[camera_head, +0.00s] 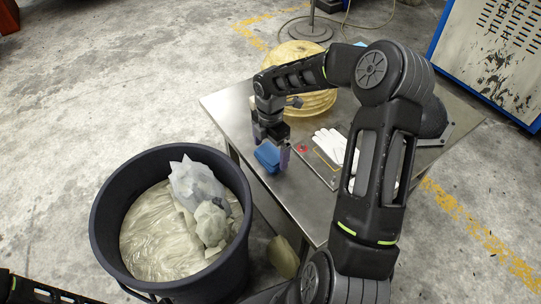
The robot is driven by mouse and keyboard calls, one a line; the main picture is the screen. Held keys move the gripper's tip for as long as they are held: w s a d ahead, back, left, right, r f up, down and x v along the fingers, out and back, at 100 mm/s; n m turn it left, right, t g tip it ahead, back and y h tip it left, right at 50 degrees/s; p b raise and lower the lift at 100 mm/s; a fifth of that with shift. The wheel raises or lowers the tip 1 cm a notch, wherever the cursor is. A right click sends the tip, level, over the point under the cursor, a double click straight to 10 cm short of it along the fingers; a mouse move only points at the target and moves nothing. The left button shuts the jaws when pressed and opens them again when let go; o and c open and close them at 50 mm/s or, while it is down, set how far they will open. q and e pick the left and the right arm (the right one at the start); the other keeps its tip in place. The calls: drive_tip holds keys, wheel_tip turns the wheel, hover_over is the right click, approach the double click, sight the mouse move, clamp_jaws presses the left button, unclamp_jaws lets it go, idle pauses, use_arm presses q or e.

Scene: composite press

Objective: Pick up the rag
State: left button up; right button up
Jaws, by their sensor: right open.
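The rag (267,156) is a small blue folded cloth near the left edge of the metal table (226,107). My right gripper (271,155) points down at the rag, with its fingers on either side of it. The gripper is open. I cannot tell whether the fingers touch the cloth. My left gripper is not in view; only a part of my left arm shows at the bottom left.
A large dark bin (104,215) with crumpled plastic inside stands left of the table. White gloves (330,145), a small red item (302,148) and a round yellowish coil (312,104) are on the table. A blue-framed cabinet (490,50) stands at the back right.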

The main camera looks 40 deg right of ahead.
drive_tip(key=shift+c, duration=0.6)
drive_tip(key=c, duration=1.2)
